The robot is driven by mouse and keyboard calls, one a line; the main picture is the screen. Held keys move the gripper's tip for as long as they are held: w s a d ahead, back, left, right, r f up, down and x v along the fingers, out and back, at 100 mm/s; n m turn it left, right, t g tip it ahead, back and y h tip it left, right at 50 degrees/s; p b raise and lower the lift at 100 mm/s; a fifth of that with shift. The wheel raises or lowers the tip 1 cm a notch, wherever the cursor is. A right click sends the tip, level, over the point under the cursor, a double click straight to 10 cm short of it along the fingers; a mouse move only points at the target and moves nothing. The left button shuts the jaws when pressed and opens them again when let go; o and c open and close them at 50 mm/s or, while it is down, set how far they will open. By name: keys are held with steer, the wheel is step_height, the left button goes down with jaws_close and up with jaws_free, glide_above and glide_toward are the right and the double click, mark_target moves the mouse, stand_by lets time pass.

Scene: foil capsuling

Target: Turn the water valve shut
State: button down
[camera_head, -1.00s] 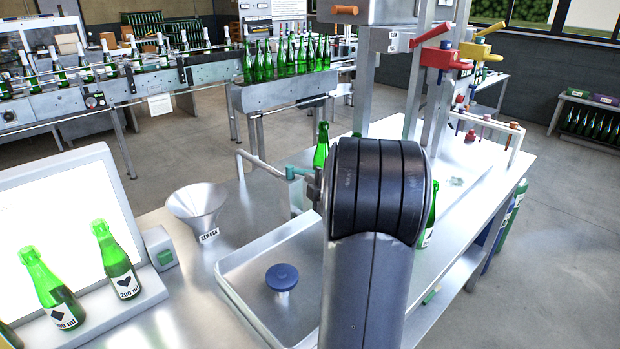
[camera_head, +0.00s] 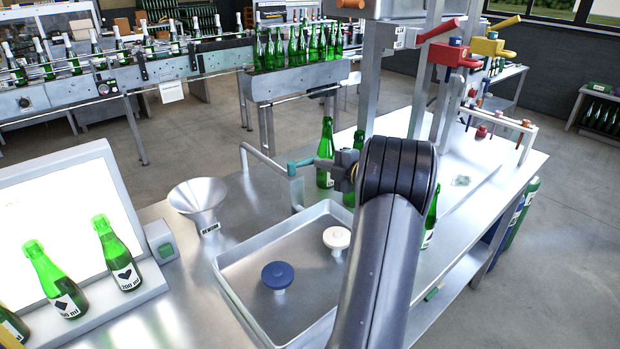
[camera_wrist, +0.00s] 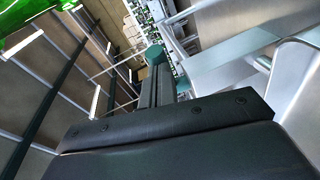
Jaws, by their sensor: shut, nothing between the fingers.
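The water valve is a grey bent pipe (camera_head: 262,158) with a teal handle (camera_head: 300,164), standing behind the sink tray. In the wrist view a round teal part (camera_wrist: 153,53) shows just beyond the tip of my dark shut fingers (camera_wrist: 158,82). My arm hides part of the area to the right.
Two green bottles (camera_head: 325,152) stand just behind my gripper. A metal sink tray (camera_head: 232,283) holds a blue knob (camera_head: 277,275) and a white knob (camera_head: 337,238). A steel funnel (camera_head: 198,203) stands left of the valve.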

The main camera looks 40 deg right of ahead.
steer(key=shift+w+d, duration=0.55)
steer(key=shift+w, duration=0.35)
step_height(320, 180, up, 10)
steer(key=shift+b, duration=0.3)
stand_by(0.3)
step_height(320, 180, down, 10)
stand_by(0.7)
stand_by(0.3)
